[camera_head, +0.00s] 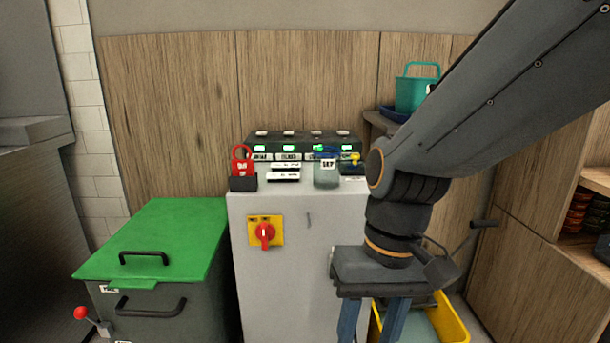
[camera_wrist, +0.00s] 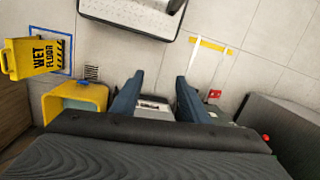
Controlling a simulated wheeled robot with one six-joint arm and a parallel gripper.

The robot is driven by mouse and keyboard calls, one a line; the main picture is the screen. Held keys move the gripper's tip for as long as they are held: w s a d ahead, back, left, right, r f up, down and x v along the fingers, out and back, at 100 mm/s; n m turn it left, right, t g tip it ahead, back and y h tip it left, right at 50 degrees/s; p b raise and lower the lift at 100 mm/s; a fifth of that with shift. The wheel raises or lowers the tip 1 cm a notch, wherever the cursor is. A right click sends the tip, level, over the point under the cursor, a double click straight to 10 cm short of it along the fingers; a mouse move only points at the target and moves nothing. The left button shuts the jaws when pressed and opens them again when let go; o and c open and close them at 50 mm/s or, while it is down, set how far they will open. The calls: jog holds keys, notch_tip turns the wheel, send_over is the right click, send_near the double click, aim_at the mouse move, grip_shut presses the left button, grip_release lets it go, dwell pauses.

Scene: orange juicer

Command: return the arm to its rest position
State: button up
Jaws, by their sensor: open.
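My arm reaches in from the upper right of the head view and bends down at the wrist. My gripper (camera_head: 372,325) hangs at the lower middle right, in front of the grey cabinet's right side (camera_head: 290,270). Its two blue fingers point down and are apart. In the wrist view my gripper (camera_wrist: 158,98) shows both blue fingers spread with nothing held between them. The floor and a small pale object lie beyond the fingers. The lower fingertips are cut off by the frame edge in the head view.
A red padlock (camera_head: 242,165) and a grey-green tagged item (camera_head: 326,172) stand on the cabinet. A green-lidded bin (camera_head: 165,235) is at left. A yellow bucket (camera_wrist: 75,102) and a wet floor sign (camera_wrist: 38,58) are near the gripper. A teal basket (camera_head: 415,90) sits on a shelf behind my arm.

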jog(key=d+r+m+t+h+p, duration=0.1)
jog(key=d+r+p, duration=0.9)
jog(key=p, duration=1)
notch_tip(320, 180, up, 2)
jog(key=shift+d+r+m, duration=0.25)
jog(key=shift+d+m, duration=0.1)
jog(key=shift+m, duration=0.05)
